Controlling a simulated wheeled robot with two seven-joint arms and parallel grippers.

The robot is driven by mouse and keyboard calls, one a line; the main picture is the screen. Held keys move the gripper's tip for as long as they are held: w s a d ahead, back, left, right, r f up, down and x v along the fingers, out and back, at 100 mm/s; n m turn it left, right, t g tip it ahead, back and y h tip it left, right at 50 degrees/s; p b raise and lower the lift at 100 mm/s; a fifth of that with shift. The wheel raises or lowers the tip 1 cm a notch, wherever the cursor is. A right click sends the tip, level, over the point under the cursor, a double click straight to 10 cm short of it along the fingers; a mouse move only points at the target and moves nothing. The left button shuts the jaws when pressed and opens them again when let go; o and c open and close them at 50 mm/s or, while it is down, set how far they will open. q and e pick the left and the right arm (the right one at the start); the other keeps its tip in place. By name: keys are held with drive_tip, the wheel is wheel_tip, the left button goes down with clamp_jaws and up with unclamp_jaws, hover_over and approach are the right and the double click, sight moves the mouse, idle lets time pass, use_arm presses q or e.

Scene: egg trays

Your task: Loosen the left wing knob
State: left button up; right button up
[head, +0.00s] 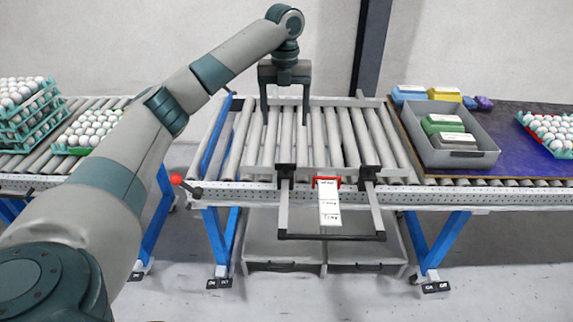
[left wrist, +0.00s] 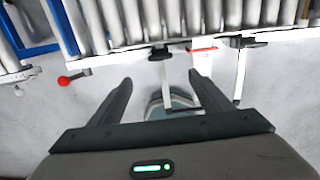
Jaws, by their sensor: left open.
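The left wing knob (head: 286,171) is a small black part on the front rail of the middle roller conveyor, at the left arm of a grey pull-out frame (head: 325,237). In the left wrist view the left knob (left wrist: 159,54) shows just beyond the fingertips, roughly between them. A similar black right knob (head: 369,174) sits at the frame's right arm. My left gripper (head: 286,118) points down over the rollers, behind the left knob in the head view. Its fingers are apart and empty, clear of the knob. My right gripper is out of view.
A red label holder with a white tag (head: 329,203) hangs between the knobs. A red ball lever (head: 177,180) sticks out at the conveyor's left end. A grey bin (head: 447,146) with boxes stands right. Egg trays (head: 62,148) stand left. The middle rollers are bare.

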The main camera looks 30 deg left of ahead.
sight(285, 164)
use_arm(q)
wheel_tip(285, 164, down, 16)
drive_tip(key=p, duration=0.3)
drive_tip(key=shift+w, duration=0.1)
drive_tip(key=shift+f, duration=0.85)
drive_tip(key=c, duration=1)
drive_tip(key=shift+c, duration=0.2)
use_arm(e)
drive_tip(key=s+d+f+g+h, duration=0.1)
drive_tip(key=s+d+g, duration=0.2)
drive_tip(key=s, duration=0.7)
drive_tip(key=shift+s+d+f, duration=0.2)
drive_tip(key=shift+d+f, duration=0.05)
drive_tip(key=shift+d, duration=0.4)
